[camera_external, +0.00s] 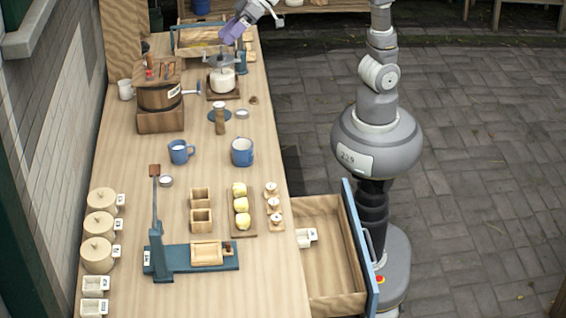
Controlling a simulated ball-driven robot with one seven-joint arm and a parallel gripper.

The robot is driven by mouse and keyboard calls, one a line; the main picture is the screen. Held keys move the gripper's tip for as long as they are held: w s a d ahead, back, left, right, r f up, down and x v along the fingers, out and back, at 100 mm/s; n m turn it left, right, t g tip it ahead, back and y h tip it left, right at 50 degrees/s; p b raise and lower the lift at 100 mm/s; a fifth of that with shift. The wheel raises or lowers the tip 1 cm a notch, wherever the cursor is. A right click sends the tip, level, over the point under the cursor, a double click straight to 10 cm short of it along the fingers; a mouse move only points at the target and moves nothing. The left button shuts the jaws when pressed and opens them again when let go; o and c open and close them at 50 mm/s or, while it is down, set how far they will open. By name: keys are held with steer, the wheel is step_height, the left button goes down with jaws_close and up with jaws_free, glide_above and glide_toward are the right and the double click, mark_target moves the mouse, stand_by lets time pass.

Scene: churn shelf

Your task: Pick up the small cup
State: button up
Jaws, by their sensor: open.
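Two blue mugs stand on the wooden table. The left blue mug (180,152) is the smaller one; the right blue mug (242,152) is larger and stands near the table's right edge. A small white cup (125,90) stands farther back on the left, beside a wooden churn box. The picture does not settle which one is the small cup.
A wooden churn with a crank (160,94) stands at the back left. A blue scale-like stand (190,260) and lidded pots (97,255) are at the front. An open drawer (335,245) juts out at the right. Bare table lies around the blue mugs.

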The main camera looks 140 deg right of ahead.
steer(key=a+r+n+t+b, duration=0.1)
steer(key=a+r+n, duration=0.1)
steer(key=a+r, duration=0.2)
steer(key=s+a+r+n+t+y+b, duration=0.1)
steer(key=a+r+n+t, duration=0.1)
steer(key=a, duration=0.7)
step_height(320, 180, up, 2)
steer(key=shift+s+r+n+t+y, duration=0.15)
steer(key=shift+n+t+y, duration=0.15)
steer(key=shift+n, duration=0.2)
steer(key=s+a+r+n+t, duration=0.1)
steer(key=a+r, duration=0.1)
steer(key=a, duration=0.1)
steer(key=s+a+r+n+y+b, duration=0.1)
steer(key=s+a+r, duration=0.1)
steer(key=a, duration=0.1)
steer(key=s+a+r+n+t+y, duration=0.1)
steer(key=s+a+r+n, duration=0.1)
steer(key=a, duration=0.1)
steer(key=shift+s+r+t+b, duration=0.1)
steer(key=shift+r+t+b, duration=0.2)
steer(key=shift+r+b, duration=0.1)
steer(key=c, duration=0.4)
